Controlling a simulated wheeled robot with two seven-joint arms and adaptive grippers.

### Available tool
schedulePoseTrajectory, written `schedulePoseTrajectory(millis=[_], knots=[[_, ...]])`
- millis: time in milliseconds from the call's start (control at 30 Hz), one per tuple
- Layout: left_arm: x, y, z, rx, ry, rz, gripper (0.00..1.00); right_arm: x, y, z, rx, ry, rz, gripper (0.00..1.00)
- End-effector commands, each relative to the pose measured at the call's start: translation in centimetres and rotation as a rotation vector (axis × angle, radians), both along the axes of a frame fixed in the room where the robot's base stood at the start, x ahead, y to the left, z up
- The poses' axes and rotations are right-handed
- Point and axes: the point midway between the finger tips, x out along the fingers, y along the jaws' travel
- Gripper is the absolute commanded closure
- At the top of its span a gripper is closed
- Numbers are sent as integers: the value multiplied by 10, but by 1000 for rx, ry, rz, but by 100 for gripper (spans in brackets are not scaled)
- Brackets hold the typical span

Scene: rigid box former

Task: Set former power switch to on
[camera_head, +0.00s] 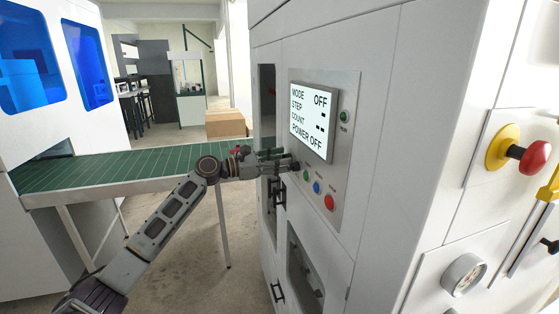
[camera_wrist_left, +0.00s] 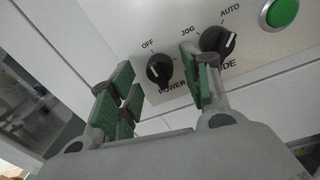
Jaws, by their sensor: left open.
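The former's power switch is a black rotary knob (camera_wrist_left: 159,71) above the POWER label in the left wrist view, with an OFF mark up and left of it. The panel display (camera_head: 312,119) reads MODE OFF and POWER OFF. My left gripper (camera_head: 291,164) is close to the panel below the display, and its body hides the knobs in the head view. In the wrist view its green-padded fingers (camera_wrist_left: 157,74) are open, one on each side of the power knob in the picture. I cannot tell whether they touch it. My right gripper is not in view.
The mode knob (camera_wrist_left: 217,41) is beside the right finger, with a green button (camera_wrist_left: 282,11) beyond. Green, blue and red buttons (camera_head: 328,202) run down the panel. Black door handles (camera_head: 278,191) are near my left wrist. A green conveyor (camera_head: 120,165) lies behind my arm.

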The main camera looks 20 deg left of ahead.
Motion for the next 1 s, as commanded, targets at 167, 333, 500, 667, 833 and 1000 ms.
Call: schedulePoseTrajectory(millis=[167,333,500,667,833,1000], knots=[[0,0,0,0,0,0,57,0,1,0,1,0,0,69],[0,0,0,0,0,0,79,0,2,0,2,-1,-1,69],[0,0,0,0,0,0,97,0,4,0,4,0,-2,69],[0,0,0,2,-5,0,97,0,4,-1,4,0,-2,69],[0,0,-1,18,-28,-2,97,0,4,-2,4,0,-2,69],[0,0,0,53,-82,-1,97,0,4,-5,4,0,-2,69]])
